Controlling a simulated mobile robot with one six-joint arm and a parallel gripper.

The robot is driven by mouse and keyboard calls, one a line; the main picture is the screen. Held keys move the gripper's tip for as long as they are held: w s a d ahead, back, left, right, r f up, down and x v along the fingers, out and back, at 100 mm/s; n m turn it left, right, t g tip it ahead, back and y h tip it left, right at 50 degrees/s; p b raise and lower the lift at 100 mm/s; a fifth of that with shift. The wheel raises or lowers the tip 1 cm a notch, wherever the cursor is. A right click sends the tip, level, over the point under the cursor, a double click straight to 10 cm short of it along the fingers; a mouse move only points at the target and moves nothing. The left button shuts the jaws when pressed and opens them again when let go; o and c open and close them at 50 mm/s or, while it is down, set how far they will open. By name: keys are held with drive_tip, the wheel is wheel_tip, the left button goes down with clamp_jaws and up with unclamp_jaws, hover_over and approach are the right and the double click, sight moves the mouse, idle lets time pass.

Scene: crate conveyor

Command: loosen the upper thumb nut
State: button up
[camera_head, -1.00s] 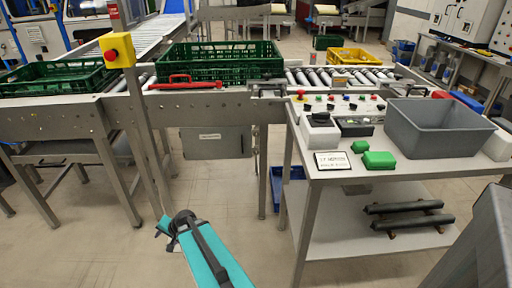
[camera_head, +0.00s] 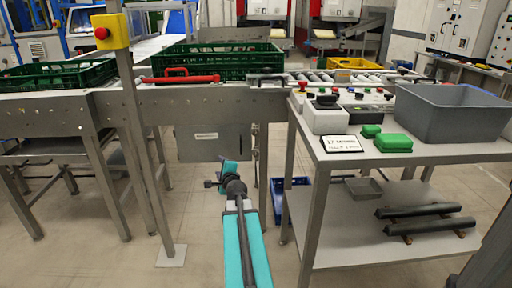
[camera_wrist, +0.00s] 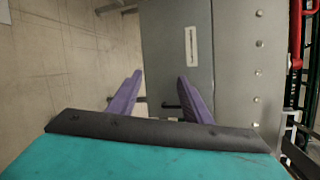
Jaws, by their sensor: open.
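I cannot make out the upper thumb nut for certain in either view. My gripper (camera_wrist: 160,78) is open and empty in the wrist view, its two purple fingers pointing toward a grey box (camera_wrist: 165,40) with a pale label. In the head view my teal arm reaches forward from the bottom, and its end is low in front of the conveyor, below the same grey box (camera_head: 212,146). The fingers are too small to tell there. The steel conveyor side rail (camera_head: 195,103) runs above, with small bolt heads, which also show on the rail in the wrist view (camera_wrist: 236,70).
A green crate (camera_head: 222,52) and a red-handled tool (camera_head: 180,78) are on the conveyor. A yellow button box (camera_head: 110,32) stands on a post at left. At right is a table (camera_head: 345,160) with a grey bin (camera_head: 450,118).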

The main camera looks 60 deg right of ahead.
sight(256, 134)
drive_tip(key=s+d+r+m+g+h+b, duration=0.1)
drive_tip(key=s+d+r+m+h+b, duration=0.1)
drive_tip(key=s+d, duration=0.3)
drive_tip(key=s+d+r+m+h+b, duration=0.3)
drive_tip(key=s+d+r+m, duration=0.1)
drive_tip(key=s+d+m, duration=0.1)
drive_tip(key=shift+s+d+g+h, duration=0.3)
drive_tip(key=shift+s+d+g, duration=0.1)
drive_tip(key=shift+s+d, duration=0.35)
drive_tip(key=shift+w+d+f, duration=0.1)
drive_tip(key=shift+b+x, duration=0.35)
drive_tip(key=shift+x, duration=6.4)
